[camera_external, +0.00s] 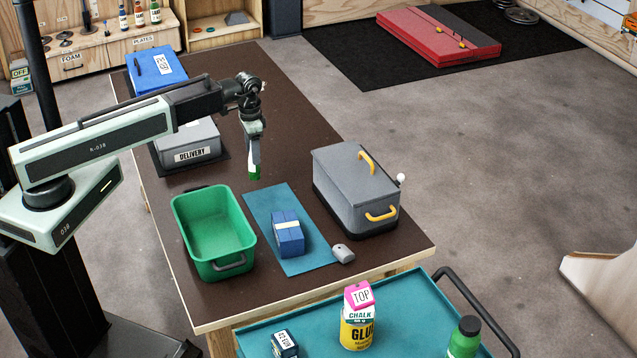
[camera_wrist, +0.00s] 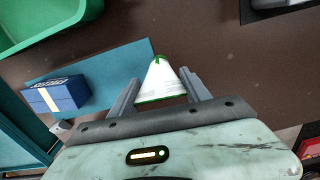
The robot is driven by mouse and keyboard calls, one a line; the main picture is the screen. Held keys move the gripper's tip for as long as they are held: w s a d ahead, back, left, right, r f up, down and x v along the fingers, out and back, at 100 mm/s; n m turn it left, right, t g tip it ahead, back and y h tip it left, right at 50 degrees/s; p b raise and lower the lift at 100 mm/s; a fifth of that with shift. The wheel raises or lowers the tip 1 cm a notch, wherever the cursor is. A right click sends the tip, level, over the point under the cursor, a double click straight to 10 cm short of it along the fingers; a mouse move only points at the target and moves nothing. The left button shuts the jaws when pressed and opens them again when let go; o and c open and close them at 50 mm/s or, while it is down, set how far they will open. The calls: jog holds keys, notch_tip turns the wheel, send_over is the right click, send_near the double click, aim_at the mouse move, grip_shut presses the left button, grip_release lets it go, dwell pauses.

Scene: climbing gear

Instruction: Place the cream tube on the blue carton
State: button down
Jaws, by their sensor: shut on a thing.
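My gripper (camera_external: 254,158) is shut on the cream tube, which is white with a green end. In the external view, the tube's green end (camera_external: 254,174) points down below the fingers, above the dark table. In the wrist view, the white tube (camera_wrist: 160,82) sits between the two fingers. The blue carton (camera_external: 289,240) with a pale band lies on the teal mat (camera_external: 265,205), nearer the table's front than my gripper. It also shows at the left of the wrist view (camera_wrist: 42,101), apart from the tube.
A green bin (camera_external: 188,228) stands left of the mat. A grey lidded box (camera_external: 340,192) with yellow handles stands to its right. A small grey object (camera_external: 343,254) lies near the mat's front right corner. A grey delivery box (camera_external: 187,143) and blue folder (camera_external: 157,70) are farther back.

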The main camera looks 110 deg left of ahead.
jog(key=shift+n, duration=1.1)
jog(key=w+d+r+m+p, duration=0.1)
jog(key=w+d+r+p, duration=0.4)
jog(key=w+d, duration=0.5)
jog(key=w+d+r+p, duration=0.6)
jog(key=w+d, duration=0.4)
notch_tip(320, 180, down, 9)
jog(key=b, duration=0.8)
jog(key=shift+r+b, duration=0.2)
jog(key=shift+b, duration=0.1)
jog(key=c, duration=0.5)
grip_release()
jog(key=shift+s, duration=0.1)
jog(key=shift+r, duration=0.1)
notch_tip(320, 180, up, 12)
jog(key=p, duration=1.2)
